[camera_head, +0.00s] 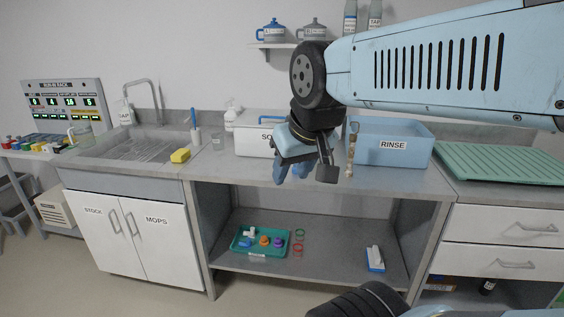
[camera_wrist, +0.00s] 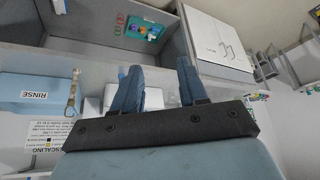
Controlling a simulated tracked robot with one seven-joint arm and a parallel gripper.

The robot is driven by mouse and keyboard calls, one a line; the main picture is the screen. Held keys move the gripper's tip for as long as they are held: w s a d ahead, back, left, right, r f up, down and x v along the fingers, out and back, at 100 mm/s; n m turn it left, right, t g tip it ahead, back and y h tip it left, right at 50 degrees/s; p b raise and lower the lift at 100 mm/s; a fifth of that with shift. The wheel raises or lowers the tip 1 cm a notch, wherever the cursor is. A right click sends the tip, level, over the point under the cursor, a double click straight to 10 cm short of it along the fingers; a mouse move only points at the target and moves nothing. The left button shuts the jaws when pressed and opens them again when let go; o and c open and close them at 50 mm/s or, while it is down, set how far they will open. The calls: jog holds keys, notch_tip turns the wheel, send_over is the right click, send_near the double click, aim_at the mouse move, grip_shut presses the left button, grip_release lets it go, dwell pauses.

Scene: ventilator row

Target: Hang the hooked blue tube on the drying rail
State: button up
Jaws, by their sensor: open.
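I cannot make out the hooked blue tube or the drying rail in either view. My gripper (camera_head: 292,174) hangs over the counter in front of the white box, with its blue fingers pointing down. In the wrist view the two blue fingers (camera_wrist: 160,68) stand apart with nothing held between them. The blue RINSE basin (camera_head: 391,145) stands on the counter to the right of my gripper; its inside is hidden. It also shows in the wrist view (camera_wrist: 30,88). My arm and gripper cover part of the wall and the white box.
A white lidded box (camera_head: 252,141) stands behind my gripper. A slim tan item (camera_head: 351,152) is beside the basin. A green ribbed drainer (camera_head: 500,166) lies on the right. A sink (camera_head: 130,147) and yellow sponge (camera_head: 180,155) are left. A teal tray (camera_head: 243,250) sits on the lower shelf.

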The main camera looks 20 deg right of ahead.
jog(key=shift+o, duration=1)
jog(key=shift+w+d, duration=0.15)
jog(key=shift+o, duration=0.5)
jog(key=w+d+f+t, duration=0.1)
jog(key=w+d, duration=0.2)
jog(key=w, duration=0.4)
jog(key=w+d+f+m+t+h, duration=0.1)
jog(key=w+d+t, duration=0.1)
jog(key=w+d, duration=0.2)
jog(key=w, duration=0.3)
jog(key=shift+w+d+h, duration=0.2)
jog(key=shift+h, duration=0.1)
jog(key=w+d+f+t+h, duration=0.1)
jog(key=w+d+f+t, duration=0.8)
jog(key=w+d+f, duration=0.65)
jog(key=w+d+r, duration=0.1)
jog(key=w+d, duration=0.1)
jog(key=w, duration=1.3)
jog(key=shift+d+r+m, duration=0.2)
jog(key=shift+r+m, duration=0.05)
jog(key=shift+m, duration=0.05)
